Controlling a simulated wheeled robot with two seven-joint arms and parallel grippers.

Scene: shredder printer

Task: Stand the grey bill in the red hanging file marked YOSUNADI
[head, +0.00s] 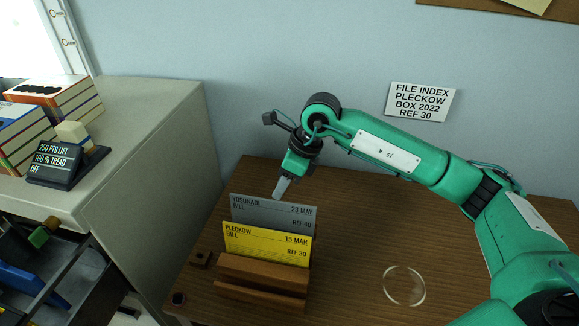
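The grey bill (272,213), marked YOSUNADI BILL, 23 MAY, REF 40, stands upright at the back of a wooden holder (262,270) on the brown desk. A yellow bill (266,246), marked PLECKOW BILL, 15 MAR, REF 30, stands in front of it and hides its lower part. My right gripper (282,188) points down at the grey bill's top edge, near its middle. The fingers show as one narrow grey shape, so I cannot tell their opening or whether they touch the bill. My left gripper and the red hanging file are not in view.
A wall sign (422,101) reads FILE INDEX PLECKOW BOX 2022 REF 30. A clear ring (404,286) lies on the desk (350,245), right of the holder; the desk between is bare. A beige cabinet (150,120) at left bears books and a black sign (66,165).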

